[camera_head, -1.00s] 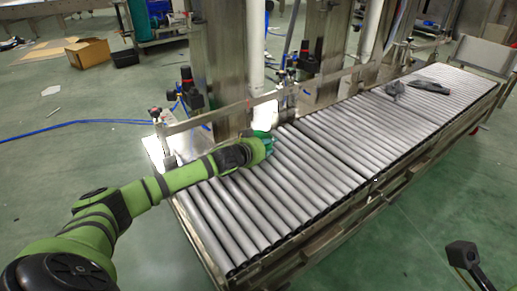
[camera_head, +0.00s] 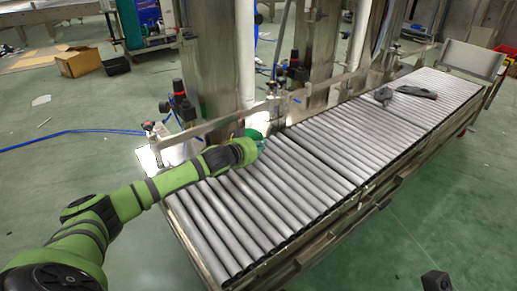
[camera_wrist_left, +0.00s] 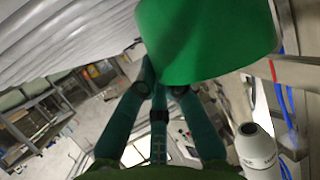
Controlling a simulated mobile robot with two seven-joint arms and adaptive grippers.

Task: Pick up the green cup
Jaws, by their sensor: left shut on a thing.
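The green cup (camera_wrist_left: 208,38) fills the top middle of the left wrist view, close to the camera, with its smooth side showing. In the head view, only a small green patch of the cup (camera_head: 254,133) shows past the end of my left arm. My left gripper (camera_wrist_left: 160,80) is shut on the cup, its dark green fingers meeting the cup's lower edge. In the head view, my left gripper (camera_head: 260,142) is mostly hidden behind my wrist, over the near left end of the roller conveyor (camera_head: 290,195).
A metal side rail (camera_head: 225,117) and valve fittings (camera_head: 180,103) border the conveyor behind my left gripper. Dark grey items (camera_head: 415,92) lie on its far end. A cardboard box (camera_head: 79,62) stands on the floor at left. The conveyor's middle rollers are bare.

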